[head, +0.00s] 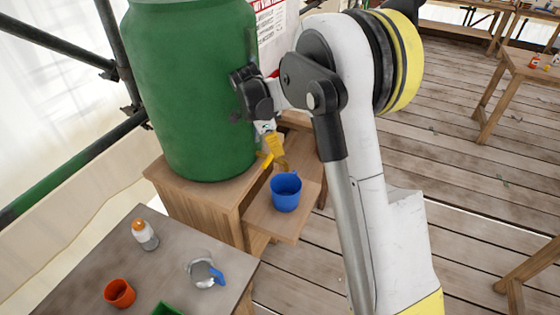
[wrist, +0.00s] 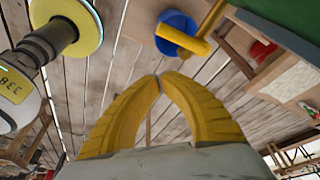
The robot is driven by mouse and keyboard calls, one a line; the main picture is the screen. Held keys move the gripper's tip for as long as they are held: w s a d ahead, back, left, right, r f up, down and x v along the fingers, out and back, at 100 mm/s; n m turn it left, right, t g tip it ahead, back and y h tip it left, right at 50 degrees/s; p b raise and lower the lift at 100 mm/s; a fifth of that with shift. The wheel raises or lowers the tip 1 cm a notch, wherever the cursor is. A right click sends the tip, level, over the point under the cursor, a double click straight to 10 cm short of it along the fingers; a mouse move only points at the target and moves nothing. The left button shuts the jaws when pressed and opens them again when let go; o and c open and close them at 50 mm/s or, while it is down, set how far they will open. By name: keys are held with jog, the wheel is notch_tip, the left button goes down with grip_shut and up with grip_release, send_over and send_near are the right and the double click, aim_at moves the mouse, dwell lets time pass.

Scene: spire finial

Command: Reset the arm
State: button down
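My gripper (head: 278,153) is beside the lower right side of the green barrel, above a blue cup (head: 286,190). In the wrist view my gripper's yellow fingers (wrist: 159,77) curve together and meet at the tips, with nothing between them. The blue cup (wrist: 176,32) also shows there, beyond the fingertips and apart from them. A yellow tap (head: 267,161) sticks out low from the barrel; in the wrist view the tap (wrist: 196,44) lies across the cup's opening.
The green barrel (head: 190,80) stands on a wooden stand (head: 210,198). The cup sits on a low wooden shelf (head: 262,222).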

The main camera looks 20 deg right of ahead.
jog(key=s+a+r+n+t+y+b, duration=0.2)
jog(key=s+a+r+n+t+b, duration=0.15)
jog(key=s+r+n, duration=0.9)
jog(key=s+a+f+n+t, duration=0.2)
jog(key=s+n, duration=0.2)
jog(key=s, duration=0.3)
jog(key=s+a+f+n+t+y+b, duration=0.1)
jog(key=s+a+f+n+t, duration=0.1)
jog(key=s, duration=0.5)
jog(key=shift+a+f+n+y, duration=0.25)
jog(key=shift+f+n+y, duration=0.05)
jog(key=shift+f+n, duration=0.6)
jog(key=shift+a+t, duration=0.1)
jog(key=shift+t, duration=0.15)
